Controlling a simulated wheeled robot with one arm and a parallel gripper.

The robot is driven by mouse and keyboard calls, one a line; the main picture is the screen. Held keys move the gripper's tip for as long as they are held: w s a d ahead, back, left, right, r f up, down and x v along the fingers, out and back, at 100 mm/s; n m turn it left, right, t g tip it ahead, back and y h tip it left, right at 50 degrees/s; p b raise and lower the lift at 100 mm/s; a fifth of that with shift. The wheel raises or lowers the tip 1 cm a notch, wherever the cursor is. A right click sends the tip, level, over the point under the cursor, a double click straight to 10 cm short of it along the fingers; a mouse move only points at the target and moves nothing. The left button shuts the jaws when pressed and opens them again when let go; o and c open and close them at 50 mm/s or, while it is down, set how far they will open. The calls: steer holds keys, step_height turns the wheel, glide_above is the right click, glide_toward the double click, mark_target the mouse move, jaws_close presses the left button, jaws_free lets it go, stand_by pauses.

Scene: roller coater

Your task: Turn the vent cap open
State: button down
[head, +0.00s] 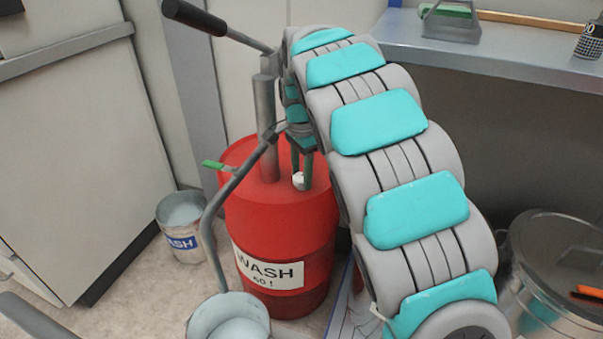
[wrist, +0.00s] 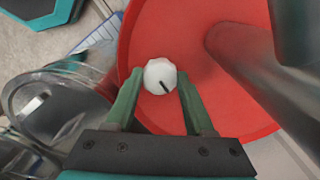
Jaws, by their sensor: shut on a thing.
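The vent cap (wrist: 158,77) is a small white knob with a dark mark, on the top of the red drum (head: 280,225). In the wrist view the mark points to the lower right. In the head view the vent cap (head: 299,180) shows low between the fingers. My gripper (wrist: 160,88) has its two green fingers on either side of the cap and is shut on it. In the head view my gripper (head: 301,172) reaches down to the drum top from behind my arm. The drum's top also shows in the wrist view (wrist: 170,25).
A grey pump column (head: 267,130) with a black-handled lever (head: 194,17) and a bent spout (head: 232,190) stands left of the cap. A green-handled valve (head: 213,165) is on the left. Buckets (head: 182,240) stand on the floor; a metal pot (head: 560,260) is at right.

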mark_target(301, 177)
steer(key=shift+c, duration=1.3)
jaws_free()
steer(key=shift+r, duration=3.95)
